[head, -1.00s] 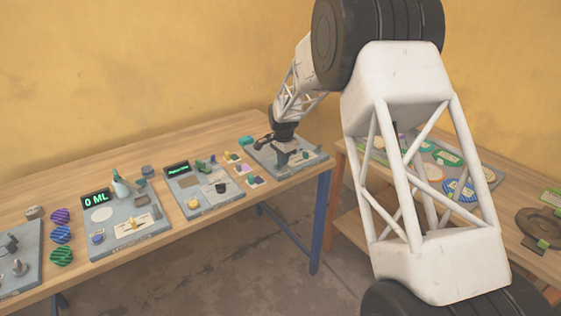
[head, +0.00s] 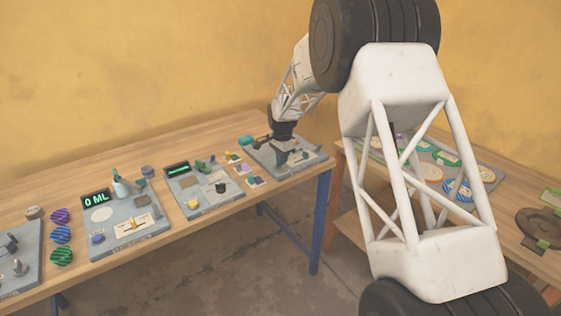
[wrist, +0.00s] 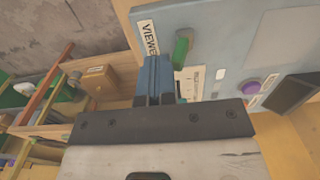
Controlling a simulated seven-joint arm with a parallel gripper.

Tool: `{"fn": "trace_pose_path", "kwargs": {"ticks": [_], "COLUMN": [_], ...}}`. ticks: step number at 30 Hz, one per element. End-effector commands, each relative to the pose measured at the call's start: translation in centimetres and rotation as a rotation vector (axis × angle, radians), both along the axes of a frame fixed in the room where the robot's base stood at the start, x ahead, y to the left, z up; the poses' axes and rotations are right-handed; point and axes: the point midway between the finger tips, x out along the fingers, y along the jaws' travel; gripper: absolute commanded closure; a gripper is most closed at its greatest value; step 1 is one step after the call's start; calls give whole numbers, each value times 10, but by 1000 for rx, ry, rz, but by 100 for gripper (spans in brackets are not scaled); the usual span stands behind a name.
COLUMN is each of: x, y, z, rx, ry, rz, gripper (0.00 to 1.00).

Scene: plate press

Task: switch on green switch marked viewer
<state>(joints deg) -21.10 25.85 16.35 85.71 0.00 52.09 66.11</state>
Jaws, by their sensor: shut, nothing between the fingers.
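The green switch (wrist: 181,48) shows in the wrist view on a blue-grey panel (wrist: 220,30), right beside a white label reading "VIEWE…" (wrist: 149,38), its end cut off by my gripper. My gripper (wrist: 155,62) is shut and empty; its blue fingertips are just left of and below the switch in the picture. I cannot tell whether they touch it. In the head view my gripper (head: 282,150) is low over the rightmost panel (head: 311,162) on the bench, and the switch cannot be made out there.
A purple knob (wrist: 250,88) and a dark slanted block (wrist: 290,94) are on the same panel. Other panels, one with a "0 ML" display (head: 97,200), stand along the wooden bench (head: 200,146). A second table (head: 500,210) with coloured discs is at the right.

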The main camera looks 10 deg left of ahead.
Motion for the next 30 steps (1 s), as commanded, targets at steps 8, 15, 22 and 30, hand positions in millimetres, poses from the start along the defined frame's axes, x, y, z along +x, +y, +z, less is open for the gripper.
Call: {"fn": "trace_pose_path", "kwargs": {"ticks": [8,15,22,30], "x": [4,8,11,15], "y": [4,8,11,16], "z": [0,-1,-1,0], "rx": [0,-1,-1,0], "ry": [0,1,1,0], "rz": [0,0,0,0], "gripper": [100,100,100,100]}}
